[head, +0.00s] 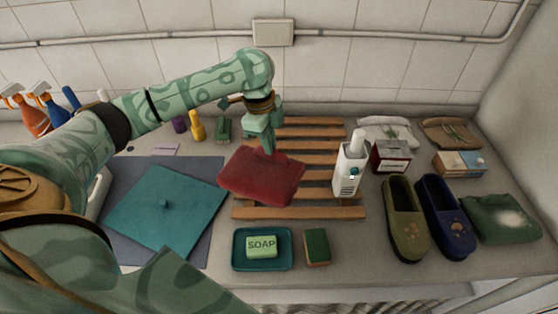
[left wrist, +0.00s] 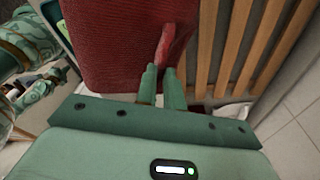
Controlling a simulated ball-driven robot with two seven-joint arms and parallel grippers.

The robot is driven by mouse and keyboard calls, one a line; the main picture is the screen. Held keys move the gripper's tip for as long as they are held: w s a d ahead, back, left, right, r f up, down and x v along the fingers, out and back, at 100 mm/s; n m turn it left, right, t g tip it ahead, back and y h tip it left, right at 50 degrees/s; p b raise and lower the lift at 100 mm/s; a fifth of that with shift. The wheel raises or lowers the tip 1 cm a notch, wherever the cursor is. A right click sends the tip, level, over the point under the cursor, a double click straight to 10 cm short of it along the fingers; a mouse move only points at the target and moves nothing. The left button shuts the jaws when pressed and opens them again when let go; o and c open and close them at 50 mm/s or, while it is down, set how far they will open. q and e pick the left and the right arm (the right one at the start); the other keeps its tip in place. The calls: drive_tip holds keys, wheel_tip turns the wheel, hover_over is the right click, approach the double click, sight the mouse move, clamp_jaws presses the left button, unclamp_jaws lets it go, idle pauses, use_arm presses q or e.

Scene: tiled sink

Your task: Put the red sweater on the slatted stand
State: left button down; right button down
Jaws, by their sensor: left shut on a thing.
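The folded red sweater (head: 262,178) is in the middle of the head view, tilted, over the left part of the slatted stand. My left gripper (head: 268,150) reaches down from above and is shut on a pinched fold of it. The left wrist view shows this raised fold between the fingertips (left wrist: 163,72), with the sweater (left wrist: 115,45) beyond. The wooden slatted stand (head: 298,212) lies flat on the counter; its slats (left wrist: 236,45) show right of the sweater in the wrist view. I cannot tell how large any gap under the sweater is. My right gripper is not in view.
A white bottle (head: 349,172) stands at the stand's right side. A soap dish (head: 240,262) and a sponge (head: 317,247) lie in front. Slippers (head: 405,220), boxes (head: 391,156) and a green cloth (head: 500,218) fill the right. A teal cloth (head: 165,205) lies left.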

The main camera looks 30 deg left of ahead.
use_arm(q)
drive_tip(key=w+f, duration=0.1)
drive_tip(key=w+f+b, duration=0.1)
drive_tip(key=f, duration=0.1)
drive_tip(key=w+f+b, duration=0.1)
drive_tip(key=w+f, duration=0.1)
drive_tip(key=shift+d+f, duration=0.25)
wheel_tip(320, 180, down, 3)
drive_tip(key=shift+f+b, duration=0.1)
drive_tip(key=shift+b, duration=0.6)
drive_tip(key=c, duration=1.5)
unclamp_jaws()
drive_tip(key=r+p, duration=0.1)
drive_tip(key=r, duration=0.3)
drive_tip(key=a+r+p, duration=0.1)
drive_tip(key=r+p, duration=0.1)
drive_tip(key=r, duration=0.2)
drive_tip(key=r+p, duration=0.1)
drive_tip(key=r, duration=0.3)
drive_tip(key=shift+s+a+r, duration=0.15)
drive_tip(key=shift+s+a, duration=0.05)
drive_tip(key=shift+a, duration=0.2)
